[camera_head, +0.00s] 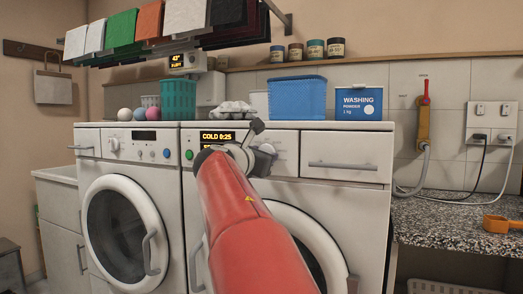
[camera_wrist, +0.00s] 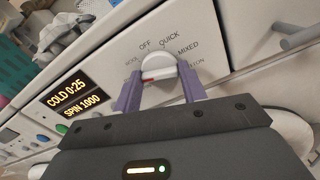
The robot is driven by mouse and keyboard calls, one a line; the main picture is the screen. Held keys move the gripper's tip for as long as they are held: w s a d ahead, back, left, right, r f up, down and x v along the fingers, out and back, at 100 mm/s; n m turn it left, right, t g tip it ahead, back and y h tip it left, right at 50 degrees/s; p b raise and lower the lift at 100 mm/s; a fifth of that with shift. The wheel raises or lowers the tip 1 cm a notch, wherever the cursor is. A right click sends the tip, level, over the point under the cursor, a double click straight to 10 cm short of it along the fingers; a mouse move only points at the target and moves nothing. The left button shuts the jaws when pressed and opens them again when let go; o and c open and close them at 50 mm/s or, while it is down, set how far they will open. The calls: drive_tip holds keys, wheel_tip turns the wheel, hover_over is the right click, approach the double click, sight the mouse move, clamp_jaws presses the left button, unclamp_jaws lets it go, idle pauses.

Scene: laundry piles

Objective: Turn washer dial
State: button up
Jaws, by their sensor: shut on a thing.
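The washer dial (camera_wrist: 158,67) is a round white knob with a red mark on its lower left part, on the front panel of the right-hand washer (camera_head: 344,207). Labels OFF, QUICK and MIXED are printed around it; others are partly hidden. My gripper (camera_wrist: 161,74) is shut on the dial, with one purple finger on each side. In the head view my red arm and gripper (camera_head: 262,150) reach the panel and largely hide the dial. The washer's display (camera_wrist: 75,98) reads COLD 0:25 and SPIN 1000.
A second washer (camera_head: 125,205) stands to the left. A teal basket (camera_head: 178,99), a blue basket (camera_head: 297,98) and a washing powder box (camera_head: 358,103) stand on top. A drawer handle (camera_head: 343,165) sticks out right of the dial. A speckled counter (camera_head: 450,222) lies further right.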

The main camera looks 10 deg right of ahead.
drive_tip(key=shift+n, duration=0.6)
drive_tip(key=shift+p, duration=0.3)
drive_tip(key=o, duration=1)
drive_tip(key=shift+c, duration=0.2)
drive_tip(key=b+v, duration=0.2)
drive_tip(key=v, duration=0.5)
drive_tip(key=shift+s+a, duration=0.25)
drive_tip(key=shift+s, duration=0.05)
